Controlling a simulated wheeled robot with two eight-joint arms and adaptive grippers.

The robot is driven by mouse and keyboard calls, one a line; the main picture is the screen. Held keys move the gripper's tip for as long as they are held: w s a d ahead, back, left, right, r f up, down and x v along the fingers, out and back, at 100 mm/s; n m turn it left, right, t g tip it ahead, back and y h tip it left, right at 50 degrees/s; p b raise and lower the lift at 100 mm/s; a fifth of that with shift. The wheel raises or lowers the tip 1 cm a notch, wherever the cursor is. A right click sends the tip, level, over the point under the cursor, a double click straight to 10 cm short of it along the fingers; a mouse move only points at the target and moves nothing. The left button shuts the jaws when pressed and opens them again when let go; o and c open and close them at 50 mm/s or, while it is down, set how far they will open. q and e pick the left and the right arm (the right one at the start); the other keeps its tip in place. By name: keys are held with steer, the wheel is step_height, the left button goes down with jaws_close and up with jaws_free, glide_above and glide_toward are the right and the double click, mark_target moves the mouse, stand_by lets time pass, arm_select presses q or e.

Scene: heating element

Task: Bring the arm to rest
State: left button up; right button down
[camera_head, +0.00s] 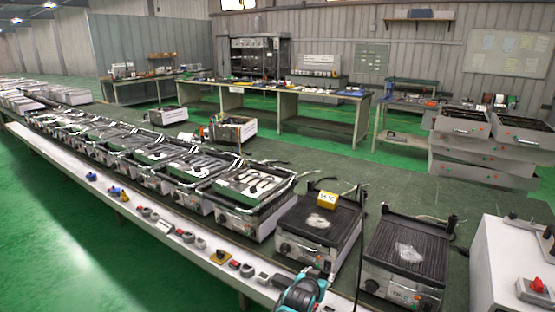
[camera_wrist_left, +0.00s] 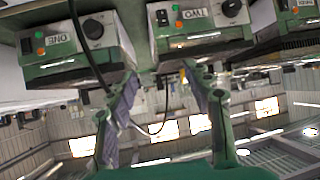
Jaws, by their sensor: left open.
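My left gripper (camera_head: 303,290) shows as a teal and black shape at the bottom edge of the head view, by the front of the heating units. In the left wrist view its two fingers (camera_wrist_left: 160,75) are spread apart with nothing held between them. That view is upside down and shows a unit labelled ONE (camera_wrist_left: 62,64) and a unit labelled TWO (camera_wrist_left: 190,42) beyond the fingers. My right gripper is not in view.
A white box with a red button (camera_head: 512,262) is at the far right. Small switches and knobs lie along the pale front ledge (camera_head: 170,240).

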arm_select(q)
steer(key=s+a+r+n+y, duration=0.1)
steer(key=s+a+r, duration=0.25)
steer(key=a, duration=0.35)
steer(key=s+a+r+n+g+y, duration=0.1)
steer(key=s+a+r, duration=0.1)
steer(key=s+a, duration=0.3)
steer(key=s+a+r+n+y, duration=0.1)
steer(key=s+a+r, duration=0.2)
steer(key=a, duration=0.5)
steer(key=s+a+f+n+g+y, duration=0.1)
steer(key=s+a, duration=0.5)
steer(key=s, duration=0.4)
steer(key=s+a+f+n+g+y, duration=0.1)
steer(key=s+a+f, duration=0.1)
steer(key=s+a, duration=0.4)
steer(key=s, duration=0.4)
steer(key=shift+f+g, duration=0.25)
steer(key=shift+g, duration=0.15)
